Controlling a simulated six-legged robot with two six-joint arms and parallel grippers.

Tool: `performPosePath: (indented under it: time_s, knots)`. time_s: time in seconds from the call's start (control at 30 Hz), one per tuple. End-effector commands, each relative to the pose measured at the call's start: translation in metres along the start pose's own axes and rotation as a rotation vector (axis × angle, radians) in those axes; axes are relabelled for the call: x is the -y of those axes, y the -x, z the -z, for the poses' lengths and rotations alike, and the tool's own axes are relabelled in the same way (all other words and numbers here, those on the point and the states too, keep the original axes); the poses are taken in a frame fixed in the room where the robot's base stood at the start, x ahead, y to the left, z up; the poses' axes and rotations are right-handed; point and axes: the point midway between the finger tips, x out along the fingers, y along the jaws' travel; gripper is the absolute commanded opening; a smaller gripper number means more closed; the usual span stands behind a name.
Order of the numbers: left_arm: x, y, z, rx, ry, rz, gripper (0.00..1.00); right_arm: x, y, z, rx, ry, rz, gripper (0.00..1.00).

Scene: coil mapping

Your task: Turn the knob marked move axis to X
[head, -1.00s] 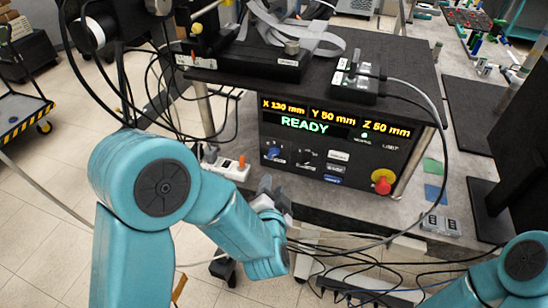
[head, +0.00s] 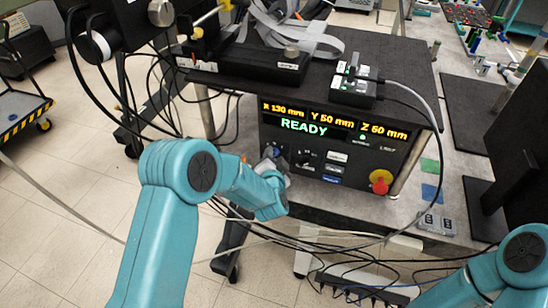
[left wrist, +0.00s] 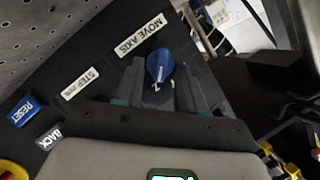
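The blue move axis knob (left wrist: 159,66) is on the dark control panel (head: 345,165), beside the white MOVE AXIS label (left wrist: 140,37) in the left wrist view. My left gripper (left wrist: 160,72) is open, with one finger on each side of the knob and narrow gaps between. Whether the fingers reach down past the knob's face is unclear. In the head view my left gripper (head: 272,163) is at the panel's left side and partly covers the knob. The pointer's setting cannot be read. My right gripper is out of view; only part of the right arm shows at lower right.
The display (head: 330,120) reads X 130 mm, Y 50 mm, Z 50 mm and READY. A black step knob (head: 305,157), several push buttons (head: 334,169) and a red emergency stop (head: 380,181) are to the right. Cables (head: 300,245) hang below the panel.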

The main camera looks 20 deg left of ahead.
Motion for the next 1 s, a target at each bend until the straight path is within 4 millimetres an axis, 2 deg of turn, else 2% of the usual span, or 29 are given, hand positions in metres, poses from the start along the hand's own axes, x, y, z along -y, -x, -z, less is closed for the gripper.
performPosePath:
  time_s: [0.1,0.17,0.2,0.23,0.67,1.0]
  knots:
    - [0.000,0.000,0.000,0.000,0.000,0.000,0.39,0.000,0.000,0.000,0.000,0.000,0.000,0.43]
    - [0.000,0.000,0.000,0.000,0.000,0.000,0.20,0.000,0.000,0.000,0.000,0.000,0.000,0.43]
    - [0.000,0.000,0.000,0.000,0.000,0.000,0.07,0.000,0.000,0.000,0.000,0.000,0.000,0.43]
    - [0.000,0.000,0.000,0.000,0.000,0.000,0.00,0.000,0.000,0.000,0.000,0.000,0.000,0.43]
    - [0.001,-0.001,-0.001,-0.002,0.051,-0.018,0.00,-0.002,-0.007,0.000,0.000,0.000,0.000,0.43]
    - [0.003,-0.002,-0.003,-0.004,0.281,-0.112,0.00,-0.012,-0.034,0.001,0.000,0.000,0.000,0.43]
